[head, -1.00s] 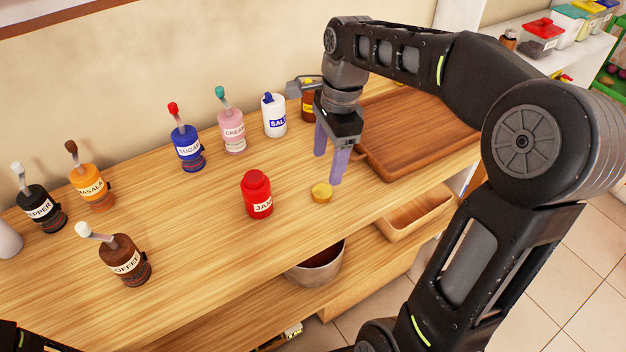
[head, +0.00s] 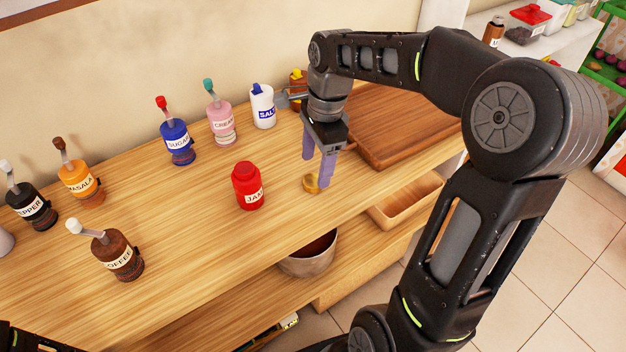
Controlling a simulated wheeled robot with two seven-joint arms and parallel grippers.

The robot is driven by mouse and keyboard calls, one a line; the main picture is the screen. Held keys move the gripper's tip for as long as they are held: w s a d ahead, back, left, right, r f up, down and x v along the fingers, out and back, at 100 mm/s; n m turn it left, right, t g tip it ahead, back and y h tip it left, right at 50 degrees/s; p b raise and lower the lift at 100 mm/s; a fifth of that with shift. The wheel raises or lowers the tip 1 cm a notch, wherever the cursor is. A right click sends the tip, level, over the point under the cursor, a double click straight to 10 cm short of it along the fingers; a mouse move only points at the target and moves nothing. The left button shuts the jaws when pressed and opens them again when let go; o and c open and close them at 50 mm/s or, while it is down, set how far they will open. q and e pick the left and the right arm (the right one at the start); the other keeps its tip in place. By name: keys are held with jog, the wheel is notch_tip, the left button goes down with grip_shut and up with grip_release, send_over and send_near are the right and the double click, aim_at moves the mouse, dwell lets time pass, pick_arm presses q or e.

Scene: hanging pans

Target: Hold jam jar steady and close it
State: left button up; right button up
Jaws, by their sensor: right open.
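The red jam jar (head: 248,187) stands upright on the wooden counter, with a white JAM label. Whether its mouth is open cannot be made out. A small round yellow-gold lid (head: 310,185) lies on the counter to the right of the jar, apart from it. My right gripper (head: 316,174) points down at the lid, its two purple fingers spread. The near finger is beside the lid's right edge and the far finger is behind it. Whether they touch it cannot be told. My left gripper is not visible; only a dark piece of my body shows at the bottom left corner.
Sugar (head: 177,140), cream (head: 221,125) and salt (head: 263,107) containers stand behind the jar. Coffee (head: 118,255), masala (head: 80,183) and pepper (head: 31,208) bottles stand left. A wooden tray (head: 400,125) lies right of my gripper. Counter around the jar is clear.

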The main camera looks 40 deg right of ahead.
aim_at(313, 180)
jog(key=shift+w+a+f, duration=0.1)
jog(key=shift+a+f, duration=0.1)
jog(key=shift+f, duration=1.75)
jog(key=c, duration=1.4)
notch_tip(313, 180, up, 10)
jog(key=shift+r, duration=0.1)
